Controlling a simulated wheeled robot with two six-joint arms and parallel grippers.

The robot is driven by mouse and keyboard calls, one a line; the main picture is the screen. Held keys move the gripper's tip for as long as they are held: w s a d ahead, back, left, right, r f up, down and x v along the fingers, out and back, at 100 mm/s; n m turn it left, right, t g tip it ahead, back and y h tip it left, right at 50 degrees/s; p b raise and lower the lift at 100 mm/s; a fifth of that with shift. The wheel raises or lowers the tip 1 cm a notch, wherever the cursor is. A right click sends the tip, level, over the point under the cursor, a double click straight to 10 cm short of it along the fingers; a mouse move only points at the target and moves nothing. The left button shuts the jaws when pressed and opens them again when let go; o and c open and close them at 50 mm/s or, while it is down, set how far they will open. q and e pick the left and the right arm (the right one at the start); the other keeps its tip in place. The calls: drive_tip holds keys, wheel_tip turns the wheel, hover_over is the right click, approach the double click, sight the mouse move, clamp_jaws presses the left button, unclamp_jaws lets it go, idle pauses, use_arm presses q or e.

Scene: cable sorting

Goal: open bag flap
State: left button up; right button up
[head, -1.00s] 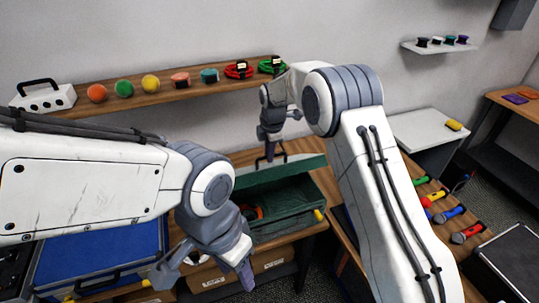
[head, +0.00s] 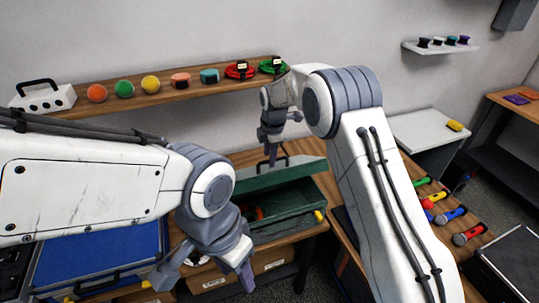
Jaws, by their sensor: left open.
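The green bag (head: 290,228) sits on the wooden bench below the wall shelf. Its flap (head: 300,173) is raised at the back, and part of the inside shows. Something orange lies inside at its left. My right gripper (head: 271,155) points down at the flap's upper edge, by a dark handle. Its fingers are too small and overlapped to tell whether they grip it. My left gripper (head: 207,274) is open and empty in front of the bag's left end, its fingers spread. My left wrist hides the bag's left front.
A blue case (head: 100,255) lies left of the bag, partly under my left arm. The wall shelf (head: 150,92) holds coloured spools and coiled cables. Connectors (head: 452,215) lie on the right bench. Labelled boxes (head: 217,283) stand under the bag.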

wheel_tip(320, 180, up, 10)
drive_tip(key=s+b, duration=0.2)
drive_tip(key=b, duration=0.2)
drive_tip(key=shift+d+r, duration=0.15)
drive_tip(key=shift+d, duration=0.2)
